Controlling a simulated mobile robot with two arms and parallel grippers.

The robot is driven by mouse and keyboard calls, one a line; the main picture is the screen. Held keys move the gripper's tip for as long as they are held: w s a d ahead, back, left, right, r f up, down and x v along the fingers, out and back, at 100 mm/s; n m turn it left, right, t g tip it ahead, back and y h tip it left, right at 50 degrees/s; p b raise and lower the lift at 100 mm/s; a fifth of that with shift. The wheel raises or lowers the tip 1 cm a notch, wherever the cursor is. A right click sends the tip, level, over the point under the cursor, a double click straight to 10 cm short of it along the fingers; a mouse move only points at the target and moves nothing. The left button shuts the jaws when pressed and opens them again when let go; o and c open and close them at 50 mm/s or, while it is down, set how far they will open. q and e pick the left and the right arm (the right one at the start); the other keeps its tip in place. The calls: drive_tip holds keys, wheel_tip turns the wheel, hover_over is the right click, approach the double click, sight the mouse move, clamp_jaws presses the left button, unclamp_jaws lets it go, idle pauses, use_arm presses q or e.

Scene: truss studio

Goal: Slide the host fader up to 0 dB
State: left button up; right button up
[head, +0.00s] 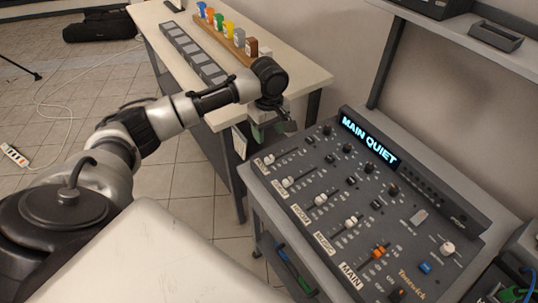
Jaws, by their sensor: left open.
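The mixer (330,166) is a dark grey desk with a lit display (369,141) reading "MAIN QUIET". Its fader rows run from lower left to upper right. The farthest row, whose label is too small to read surely, seems to be the host fader (269,159); its white cap sits near the lower-left end of the slot. Other white caps (320,199) sit on the nearer rows, and an orange cap (379,252) is on the row labelled MAIN. My left gripper (277,130) is open and empty above the mixer's far left corner, apart from the caps. My right gripper is not in view.
The mixer rests on a grey stand (262,204). Behind my left arm a pale table (290,87) holds a tray of grey squares (190,50) and a row of coloured items (219,22). A shelf (450,33) hangs over the mixer's back right. A power strip (14,155) lies on the floor.

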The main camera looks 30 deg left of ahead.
sight(269, 157)
use_arm(q)
wheel_tip(269, 157, down, 10)
drive_tip(key=shift+f+p, duration=0.25)
drive_tip(key=shift+p, duration=0.15)
